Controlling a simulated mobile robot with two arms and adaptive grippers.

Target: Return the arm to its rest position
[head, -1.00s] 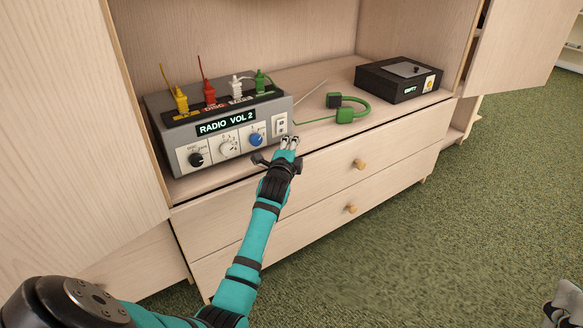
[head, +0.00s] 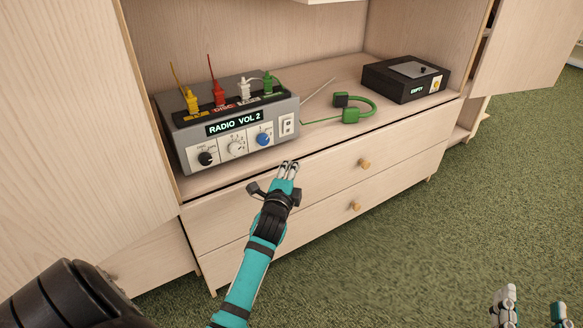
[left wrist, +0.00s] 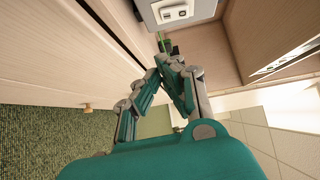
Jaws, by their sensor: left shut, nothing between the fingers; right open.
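My left gripper (head: 288,168) is shut and empty in the head view. It is in front of the cabinet's top drawer, just below the right end of the grey radio unit (head: 170,118), and appears apart from it. In the left wrist view its fingers (left wrist: 168,66) are together, with the switch panel of the grey unit (left wrist: 178,12) beyond them. The unit's display reads "RADIO VOL 2". My right gripper (head: 530,300) shows at the bottom right of the head view, open and empty over the carpet, partly cut off by the frame edge.
Two drawers with round knobs (head: 364,163) are below. Cabinet doors stand open at both sides. Green carpet (head: 450,220) is clear at the right.

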